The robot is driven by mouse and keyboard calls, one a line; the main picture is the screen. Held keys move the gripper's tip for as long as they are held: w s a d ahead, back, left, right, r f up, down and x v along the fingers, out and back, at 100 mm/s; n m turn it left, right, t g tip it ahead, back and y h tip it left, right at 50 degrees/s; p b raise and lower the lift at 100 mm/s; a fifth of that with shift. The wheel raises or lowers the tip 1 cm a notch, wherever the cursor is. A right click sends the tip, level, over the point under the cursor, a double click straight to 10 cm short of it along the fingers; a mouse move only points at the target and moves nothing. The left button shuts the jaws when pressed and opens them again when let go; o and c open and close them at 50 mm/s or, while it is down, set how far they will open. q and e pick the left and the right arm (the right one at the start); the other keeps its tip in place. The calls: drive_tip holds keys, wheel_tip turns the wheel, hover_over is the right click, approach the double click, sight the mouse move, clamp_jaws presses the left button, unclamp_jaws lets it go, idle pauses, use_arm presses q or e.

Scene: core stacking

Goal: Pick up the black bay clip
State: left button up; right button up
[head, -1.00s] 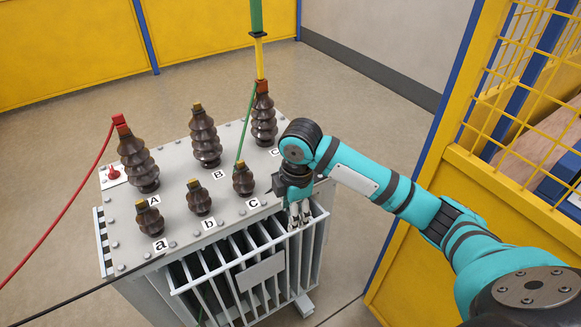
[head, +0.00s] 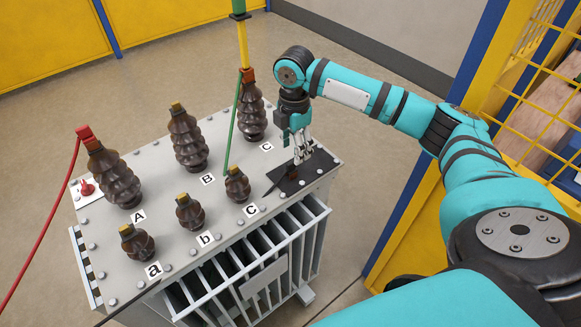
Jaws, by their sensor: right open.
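A dark flat pad (head: 318,166) lies on the right end of the grey transformer top. A small dark piece with a brownish patch (head: 292,174) is on the pad; it may be the black bay clip, but its shape is hard to make out against the dark pad. My right gripper (head: 302,159) points down over the pad, just behind this piece. Its fingers are open, and nothing shows between them. Whether the fingertips touch the pad cannot be told. My left gripper is not in view.
Brown ribbed bushings, such as the one at B (head: 188,140), stand on the transformer top (head: 160,165). A red clip (head: 84,132) with its cable sits at A. A green cable (head: 233,125) hangs from C. A black cable (head: 128,302) runs along the front left. A yellow fence (head: 525,165) stands right.

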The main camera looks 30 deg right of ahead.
sight(293, 168)
wheel_tip(293, 168, down, 3)
drive_tip(key=shift+f, duration=0.2)
wheel_tip(293, 168, down, 4)
drive_tip(key=shift+a+r+p, duration=0.15)
drive_tip(key=shift+p, duration=0.2)
drive_tip(key=shift+f, duration=0.6)
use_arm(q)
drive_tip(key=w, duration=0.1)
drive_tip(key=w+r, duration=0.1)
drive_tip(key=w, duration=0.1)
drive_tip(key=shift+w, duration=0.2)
use_arm(e)
drive_tip(key=shift+w, duration=0.1)
clamp_jaws()
